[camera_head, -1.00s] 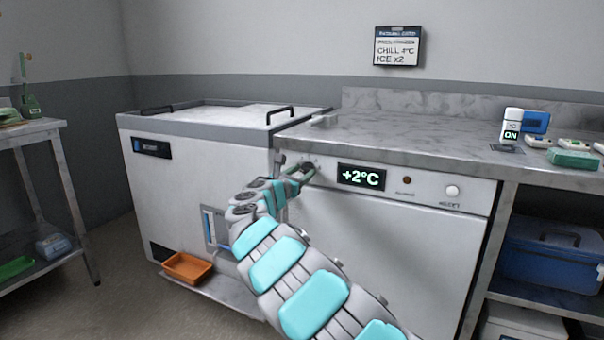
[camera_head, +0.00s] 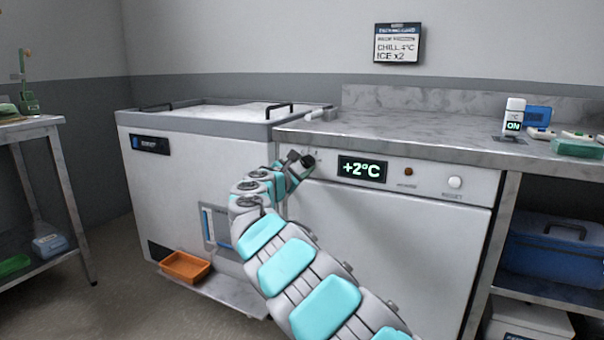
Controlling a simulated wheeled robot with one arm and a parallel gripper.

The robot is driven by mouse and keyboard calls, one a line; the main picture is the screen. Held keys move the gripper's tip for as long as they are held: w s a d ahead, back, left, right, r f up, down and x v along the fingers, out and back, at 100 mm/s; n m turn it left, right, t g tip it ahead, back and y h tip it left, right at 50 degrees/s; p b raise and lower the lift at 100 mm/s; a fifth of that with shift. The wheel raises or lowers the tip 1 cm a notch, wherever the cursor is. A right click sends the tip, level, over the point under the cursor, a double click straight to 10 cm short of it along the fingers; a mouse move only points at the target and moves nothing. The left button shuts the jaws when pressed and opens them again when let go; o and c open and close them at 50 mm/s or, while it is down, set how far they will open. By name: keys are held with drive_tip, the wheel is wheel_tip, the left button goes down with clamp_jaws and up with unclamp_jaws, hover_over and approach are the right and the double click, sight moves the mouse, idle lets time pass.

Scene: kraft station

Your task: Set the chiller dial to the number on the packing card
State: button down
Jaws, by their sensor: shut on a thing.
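The packing card (camera_head: 397,44) hangs on the back wall and reads "CHILL 4°C" and "ICE x2". The chiller (camera_head: 385,235) is the white unit under the marble counter. Its display (camera_head: 362,170) reads +2°C in green. My gripper (camera_head: 303,163) is at the left end of the chiller's front panel, shut on the dark chiller dial (camera_head: 309,161). The fingers and wrist hide part of the dial and any marks around it.
A chest (camera_head: 190,190) with white contents stands left of the chiller, an orange tray (camera_head: 185,266) low in front. A device reading "ON" (camera_head: 514,115) stands on the counter. A blue box (camera_head: 548,250) is shelved at right.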

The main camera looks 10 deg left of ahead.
drive_tip(key=m+b, duration=0.2)
drive_tip(key=m, duration=0.1)
drive_tip(key=m+b, duration=0.1)
drive_tip(key=shift+f+m+b, duration=0.3)
drive_tip(key=shift+b, duration=0.05)
drive_tip(key=m+b, duration=0.3)
drive_tip(key=m, duration=0.1)
drive_tip(key=shift+f+m, duration=0.15)
drive_tip(key=shift+m, duration=0.15)
drive_tip(key=shift+m+b, duration=0.85)
drive_tip(key=shift+m, duration=0.05)
drive_tip(key=shift+f+m+b, duration=0.1)
drive_tip(key=shift+m+b, duration=0.4)
drive_tip(key=shift+m, duration=0.4)
drive_tip(key=m+b, duration=0.2)
drive_tip(key=m, duration=0.3)
drive_tip(key=shift+r+m, duration=0.2)
drive_tip(key=shift+m, duration=0.1)
drive_tip(key=shift+c, duration=1.7)
unclamp_jaws()
